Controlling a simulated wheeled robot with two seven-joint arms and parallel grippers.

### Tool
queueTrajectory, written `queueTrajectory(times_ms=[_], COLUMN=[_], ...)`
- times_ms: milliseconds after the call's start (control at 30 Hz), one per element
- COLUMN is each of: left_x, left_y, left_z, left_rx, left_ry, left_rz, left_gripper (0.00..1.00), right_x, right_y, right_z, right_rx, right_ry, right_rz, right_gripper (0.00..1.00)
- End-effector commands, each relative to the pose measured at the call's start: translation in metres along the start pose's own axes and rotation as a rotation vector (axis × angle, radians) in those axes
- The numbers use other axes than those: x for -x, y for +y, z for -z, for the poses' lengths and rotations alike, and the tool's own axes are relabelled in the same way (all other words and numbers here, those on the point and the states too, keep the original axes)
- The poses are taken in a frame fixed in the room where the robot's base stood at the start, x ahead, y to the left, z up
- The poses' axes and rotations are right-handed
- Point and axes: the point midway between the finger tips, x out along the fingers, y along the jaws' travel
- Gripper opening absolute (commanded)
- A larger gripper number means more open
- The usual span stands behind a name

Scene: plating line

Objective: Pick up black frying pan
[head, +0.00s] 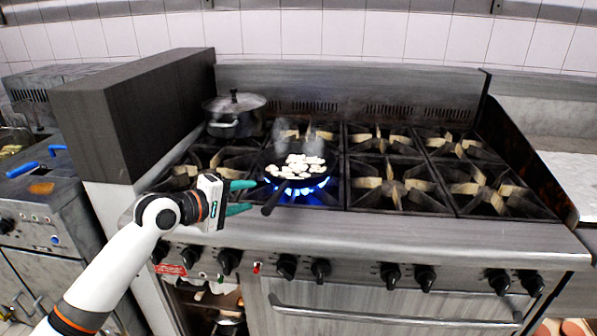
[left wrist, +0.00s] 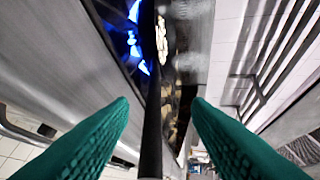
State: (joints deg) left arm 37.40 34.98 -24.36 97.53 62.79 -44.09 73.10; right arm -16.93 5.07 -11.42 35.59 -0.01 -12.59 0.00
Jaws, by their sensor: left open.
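The black frying pan (head: 329,172) sits on a front burner of the stove, with pale food pieces (head: 298,166) in it. Blue flame (head: 303,186) burns under it. Its dark handle (head: 274,199) points toward the front left. My left gripper (head: 248,197) is open beside the handle's end, its green fingers apart. In the left wrist view, the handle (left wrist: 151,120) runs between the two open fingers (left wrist: 160,103) and no finger visibly touches it. The pan's far side is partly hidden by steam. My right gripper is in neither view.
A lidded pot (head: 235,117) stands on the back left burner. A tall dark grey panel (head: 140,110) rises left of the stove, close to my left arm. The burners to the right (head: 390,185) are empty. Control knobs (head: 321,269) line the front edge.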

Motion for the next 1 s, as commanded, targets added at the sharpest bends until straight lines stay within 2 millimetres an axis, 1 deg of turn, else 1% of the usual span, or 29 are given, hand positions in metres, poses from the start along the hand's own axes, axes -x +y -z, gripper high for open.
queueTrajectory(times_ms=[33,100,200,467,700,833,1000], left_x=[-0.010,-0.024,-0.039,-0.060,-0.095,-0.103,-0.104], left_y=[-0.001,-0.001,0.000,0.003,0.008,0.008,0.009], left_z=[0.001,0.000,0.000,0.001,0.004,0.003,0.003], left_rx=[0.002,0.003,0.001,-0.001,0.000,-0.001,-0.002], left_ry=[0.002,0.001,0.000,0.000,-0.001,-0.002,-0.002], left_rz=[0.000,-0.001,-0.001,-0.002,-0.001,-0.001,-0.001], left_gripper=[0.44,0.44,0.44,0.44,0.44,0.44,0.44], right_x=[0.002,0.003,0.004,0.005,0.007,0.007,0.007], right_y=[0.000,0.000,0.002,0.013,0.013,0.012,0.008], right_z=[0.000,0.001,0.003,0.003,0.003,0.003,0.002], right_rx=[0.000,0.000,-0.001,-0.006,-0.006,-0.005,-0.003], right_ry=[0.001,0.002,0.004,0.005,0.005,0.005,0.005], right_rz=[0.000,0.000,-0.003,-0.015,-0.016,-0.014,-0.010], right_gripper=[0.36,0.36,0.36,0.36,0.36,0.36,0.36])
